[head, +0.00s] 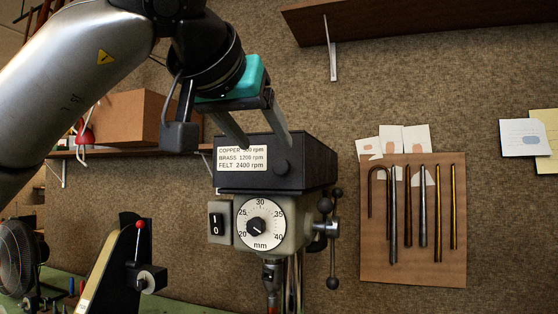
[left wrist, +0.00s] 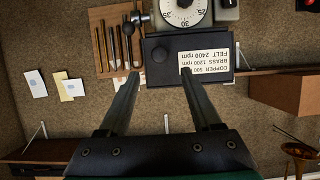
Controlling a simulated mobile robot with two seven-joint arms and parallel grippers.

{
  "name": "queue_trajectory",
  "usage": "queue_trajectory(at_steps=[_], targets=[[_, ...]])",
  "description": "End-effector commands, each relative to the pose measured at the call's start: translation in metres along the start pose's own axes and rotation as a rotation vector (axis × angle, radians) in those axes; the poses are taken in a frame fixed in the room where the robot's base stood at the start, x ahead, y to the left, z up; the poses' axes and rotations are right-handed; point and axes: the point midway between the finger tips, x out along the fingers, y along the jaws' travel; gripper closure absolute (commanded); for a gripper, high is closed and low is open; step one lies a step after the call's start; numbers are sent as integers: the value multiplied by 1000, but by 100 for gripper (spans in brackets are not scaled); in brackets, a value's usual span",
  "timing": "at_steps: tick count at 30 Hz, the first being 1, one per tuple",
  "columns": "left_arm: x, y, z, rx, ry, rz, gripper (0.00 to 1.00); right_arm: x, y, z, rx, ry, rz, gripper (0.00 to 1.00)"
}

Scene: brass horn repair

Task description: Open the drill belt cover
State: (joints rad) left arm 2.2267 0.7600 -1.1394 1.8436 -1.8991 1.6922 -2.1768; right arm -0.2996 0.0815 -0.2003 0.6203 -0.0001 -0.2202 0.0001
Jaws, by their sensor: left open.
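The drill belt cover (head: 265,182) is a black box on top of the drill head (head: 295,225). It looks closed. In the left wrist view, which is upside down, the open fingers (left wrist: 161,76) reach toward the cover (left wrist: 165,73). Contact cannot be told. My right gripper is not in view.
A wooden board (head: 412,273) with metal rods hangs right of the drill. A shelf (head: 410,22) is above right. A brown box (head: 150,122) stands on a shelf at left. A fan (head: 14,262) and a belt machine (head: 110,265) stand at lower left. A lever handle (head: 333,245) juts right.

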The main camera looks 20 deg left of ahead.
Motion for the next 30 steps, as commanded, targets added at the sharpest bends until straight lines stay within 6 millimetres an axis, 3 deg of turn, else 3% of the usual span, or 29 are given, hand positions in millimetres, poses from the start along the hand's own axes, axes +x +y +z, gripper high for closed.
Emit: queue_trajectory(at_steps=[6, 12, 25, 30], targets=[[47, 0, 0, -2, -4, 0, 35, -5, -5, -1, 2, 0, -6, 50], [74, 1, 0, -1, -2, 1, 35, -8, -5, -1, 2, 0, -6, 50], [84, 1, 0, -1, 0, 1, 35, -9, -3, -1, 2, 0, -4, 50], [84, 1, 0, -1, 0, 1, 54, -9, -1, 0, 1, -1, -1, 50]])
